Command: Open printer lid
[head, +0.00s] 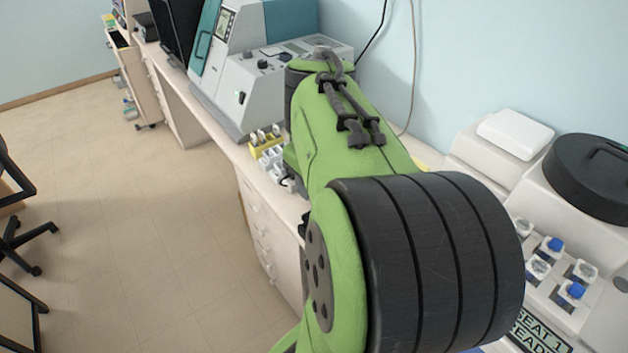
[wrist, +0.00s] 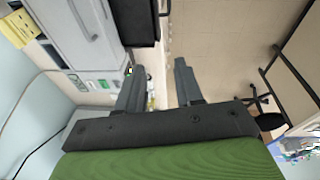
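I cannot tell for certain which machine is the printer. In the wrist view a white device (wrist: 62,42) with a dark grey cover (wrist: 138,22) stands at the upper left, partly cut off by the frame. My gripper (wrist: 160,67) is open and empty, its two dark fingers apart with floor and a cabinet edge showing between and beyond them. The left finger is in front of the device's edge in the picture; I cannot tell the distance. In the head view my green arm reaches away along the counter and its gripper is hidden.
In the head view a grey and teal machine (head: 250,92) stands on the counter beyond my arm. Yellow and white racks (head: 268,145) sit near the counter's edge. At right is a white stainer with a black round lid (head: 592,178) and blue-capped bottles (head: 553,246). Open floor (head: 130,220) lies left.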

